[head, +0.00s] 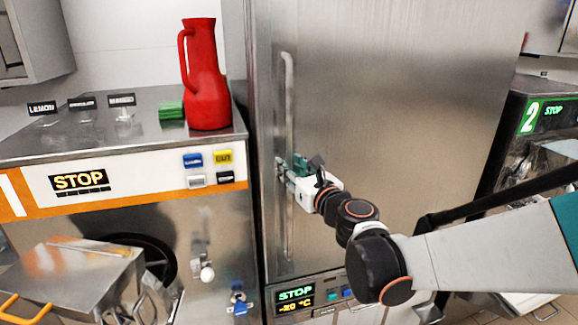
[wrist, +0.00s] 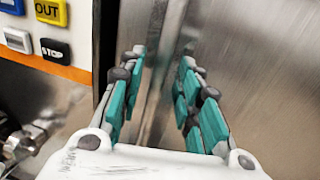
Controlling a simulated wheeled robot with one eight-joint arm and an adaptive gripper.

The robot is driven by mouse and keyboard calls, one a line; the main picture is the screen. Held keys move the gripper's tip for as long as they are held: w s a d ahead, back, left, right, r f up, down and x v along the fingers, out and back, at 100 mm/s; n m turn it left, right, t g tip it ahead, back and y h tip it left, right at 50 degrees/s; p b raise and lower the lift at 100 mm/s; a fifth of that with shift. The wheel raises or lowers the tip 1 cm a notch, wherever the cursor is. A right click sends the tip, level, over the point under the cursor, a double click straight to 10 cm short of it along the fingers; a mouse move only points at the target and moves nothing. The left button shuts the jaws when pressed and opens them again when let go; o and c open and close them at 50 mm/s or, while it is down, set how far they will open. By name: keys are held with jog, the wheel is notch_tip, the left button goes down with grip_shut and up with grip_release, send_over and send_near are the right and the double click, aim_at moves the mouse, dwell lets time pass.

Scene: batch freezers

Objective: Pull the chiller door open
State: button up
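The chiller door (head: 400,110) is a tall brushed-steel panel in the middle of the head view, and it looks shut. Its long vertical bar handle (head: 288,95) runs down the door's left side. My gripper (head: 284,171) is at the handle, around the middle of its length. In the wrist view my gripper (wrist: 161,62) has its teal-padded fingers apart, one on each side of the steel handle (wrist: 156,80). Gaps show between the pads and the bar. The part of the handle nearest the palm is hidden.
A batch freezer (head: 110,160) stands close on the left, with a red jug (head: 206,90) and a green stack (head: 171,110) on top. A display panel (head: 297,295) is below the door. Another machine (head: 540,120) stands on the right.

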jog(key=shift+w+a, duration=0.25)
jog(key=shift+w, duration=0.2)
grip_shut()
